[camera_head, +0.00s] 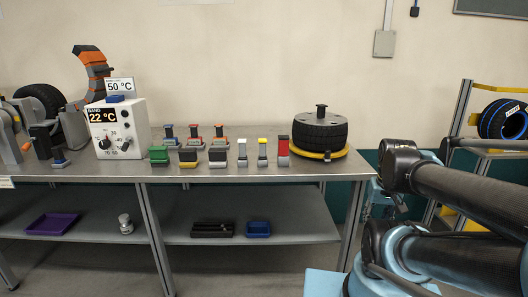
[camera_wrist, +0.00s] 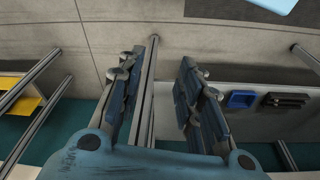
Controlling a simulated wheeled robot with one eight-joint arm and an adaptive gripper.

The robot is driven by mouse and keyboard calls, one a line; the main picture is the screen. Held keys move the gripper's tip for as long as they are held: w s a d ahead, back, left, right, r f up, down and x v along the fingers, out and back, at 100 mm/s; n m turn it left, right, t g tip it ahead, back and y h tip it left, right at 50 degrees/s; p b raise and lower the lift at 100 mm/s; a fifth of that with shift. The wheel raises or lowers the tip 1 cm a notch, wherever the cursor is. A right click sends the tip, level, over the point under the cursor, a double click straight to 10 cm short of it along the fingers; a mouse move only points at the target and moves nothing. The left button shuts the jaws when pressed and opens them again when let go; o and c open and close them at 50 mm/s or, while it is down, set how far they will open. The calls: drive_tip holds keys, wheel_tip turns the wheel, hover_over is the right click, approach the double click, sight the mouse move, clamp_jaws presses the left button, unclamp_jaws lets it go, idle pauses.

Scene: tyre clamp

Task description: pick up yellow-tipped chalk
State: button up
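The yellow-tipped chalk (camera_head: 262,153) stands upright on the metal table (camera_head: 100,172), right of centre in the head view. The chalk is not in the wrist view. My fingertips cannot be made out in the head view, where my arm fills the right side.
A tyre (camera_head: 320,134) lies on a yellow-rimmed stand right of the chalks. Several coloured blocks stand left, then a temperature box (camera_head: 117,128). The lower shelf (camera_head: 285,222) holds a blue tray (camera_head: 258,229) and a black tray (camera_head: 212,229). A yellow rack (camera_head: 462,105) stands at the right.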

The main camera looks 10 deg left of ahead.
drive_tip(key=shift+o, duration=0.6)
drive_tip(key=shift+o, duration=1.4)
drive_tip(key=shift+s+r, duration=0.25)
drive_tip(key=w+a+r+n+g+y, duration=0.1)
drive_tip(key=w+a+r+n, duration=0.4)
drive_tip(key=w+a+r, duration=0.3)
drive_tip(key=w+a+r+n+y, duration=0.2)
drive_tip(key=w+a+r+n, duration=0.4)
drive_tip(key=r, duration=0.4)
drive_tip(key=w+a+r+n+g+y, duration=0.1)
drive_tip(key=w+a+r+n, duration=0.4)
drive_tip(key=a, duration=0.5)
drive_tip(key=w+a+r+n+g, duration=0.1)
drive_tip(key=w+a+r+n, duration=0.4)
drive_tip(key=a, duration=0.5)
approach(263, 147)
wheel_tip(263, 147, down, 5)
drive_tip(key=w+a, duration=0.1)
drive_tip(key=a, duration=0.1)
drive_tip(key=shift+m, duration=0.3)
drive_tip(key=shift+x, duration=2.55)
